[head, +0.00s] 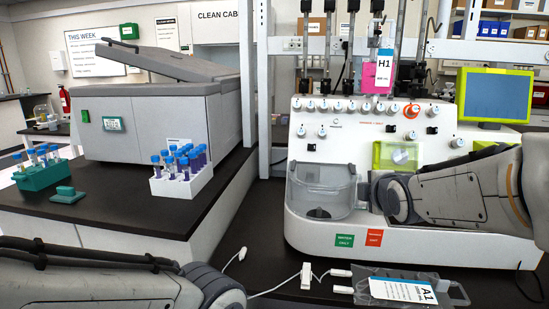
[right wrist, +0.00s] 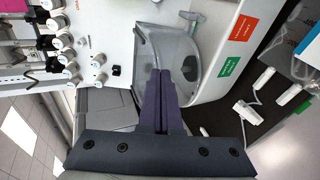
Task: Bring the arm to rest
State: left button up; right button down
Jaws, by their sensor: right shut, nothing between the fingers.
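My right gripper (right wrist: 158,88) shows in the right wrist view with its two fingers together and nothing between them. It is in front of the clear chamber (right wrist: 185,55) of the white cell processor. In the head view my right arm comes in from the right across the front of the cell processor (head: 430,225), and its gripper cannot be made out there. The clear chamber (head: 318,190) stands left of that arm. My left arm lies across the lower left corner of the head view, and its gripper is not visible.
A bag labelled A1 (head: 402,289) lies at the bench front with white tubing clamps (head: 306,275) beside it. A pink H1 bag (head: 377,75) hangs above the processor. A white tube rack (head: 182,183) and a green rack (head: 40,175) stand left, before a grey centrifuge (head: 155,115).

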jog(key=s+a+f+m+g+y, duration=0.2)
jog(key=s+a+f+m+g, duration=0.15)
jog(key=s+a+f, duration=0.45)
jog(key=s+a+f+m+g, duration=0.2)
jog(key=s+a+f+g, duration=0.1)
jog(key=s, duration=0.5)
jog(key=s+a+f+m+g, duration=0.2)
jog(key=s+f+g, duration=0.1)
jog(key=s, duration=0.5)
jog(key=s+a+f+m+g, duration=0.3)
jog(key=s, duration=0.5)
notch_tip(320, 180, up, 16)
jog(key=s+p, duration=0.1)
jog(key=p, duration=1.5)
jog(key=shift+s+d+g+h, duration=0.25)
jog(key=shift+g+h, duration=0.05)
jog(key=shift+g, duration=0.05)
jog(key=shift+f, duration=0.15)
